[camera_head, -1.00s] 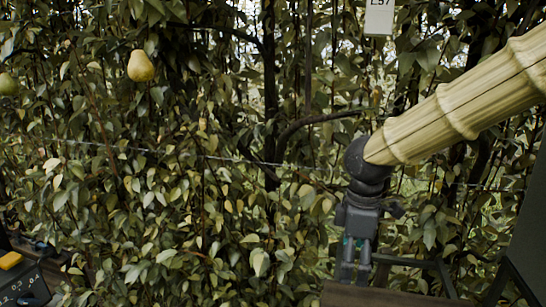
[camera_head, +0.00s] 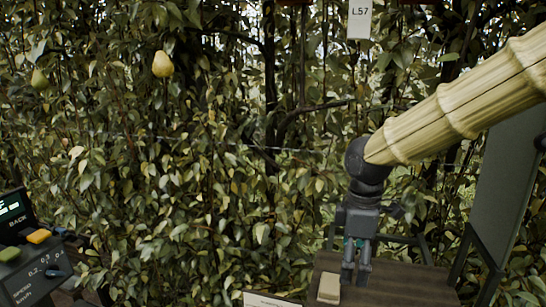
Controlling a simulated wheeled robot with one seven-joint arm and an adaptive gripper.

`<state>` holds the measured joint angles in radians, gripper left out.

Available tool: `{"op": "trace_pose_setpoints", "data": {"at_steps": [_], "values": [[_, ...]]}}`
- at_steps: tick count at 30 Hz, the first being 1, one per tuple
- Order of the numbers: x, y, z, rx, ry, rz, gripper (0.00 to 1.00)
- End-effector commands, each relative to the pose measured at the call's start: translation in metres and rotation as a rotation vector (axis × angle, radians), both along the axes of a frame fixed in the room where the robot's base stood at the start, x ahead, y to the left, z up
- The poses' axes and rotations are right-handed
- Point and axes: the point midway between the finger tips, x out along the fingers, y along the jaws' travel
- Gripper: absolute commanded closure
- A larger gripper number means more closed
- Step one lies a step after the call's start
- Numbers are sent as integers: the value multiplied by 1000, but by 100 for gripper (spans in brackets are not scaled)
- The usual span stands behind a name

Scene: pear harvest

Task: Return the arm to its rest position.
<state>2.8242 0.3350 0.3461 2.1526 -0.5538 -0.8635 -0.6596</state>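My gripper (camera_head: 356,282) hangs straight down at the end of my arm, which comes in from the upper right in a pale ribbed sleeve. Its two fingers are a little apart, with a narrow gap and nothing seen between them. The fingertips are over or in front of a brown wooden surface (camera_head: 390,283); I cannot tell if they touch it. A small pale block (camera_head: 328,288) is on that surface, just left of the fingers.
Dense foliage fills the background, with a yellow pear (camera_head: 162,64) and a greener pear (camera_head: 39,79) at upper left. A white tag (camera_head: 359,19) reads L57. A control box (camera_head: 28,255) is at lower left. A dark grey panel (camera_head: 507,185) stands at right.

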Motion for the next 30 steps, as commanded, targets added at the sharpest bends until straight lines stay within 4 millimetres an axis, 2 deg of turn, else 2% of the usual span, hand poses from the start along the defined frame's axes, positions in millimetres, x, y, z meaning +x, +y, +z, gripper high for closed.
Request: {"op": "trace_pose_setpoints", "data": {"at_steps": [2, 3, 11, 17, 22, 30], "values": [[0, 0, -1, 0, 1, -1, 4], [0, 1, -10, 5, 8, -10, 4], [-1, 8, -50, 44, 28, -68, 4], [-4, 14, -92, 77, 51, -129, 4], [-10, 21, -146, 116, 79, -216, 4], [-36, 30, -262, 175, 130, -433, 4]]}}
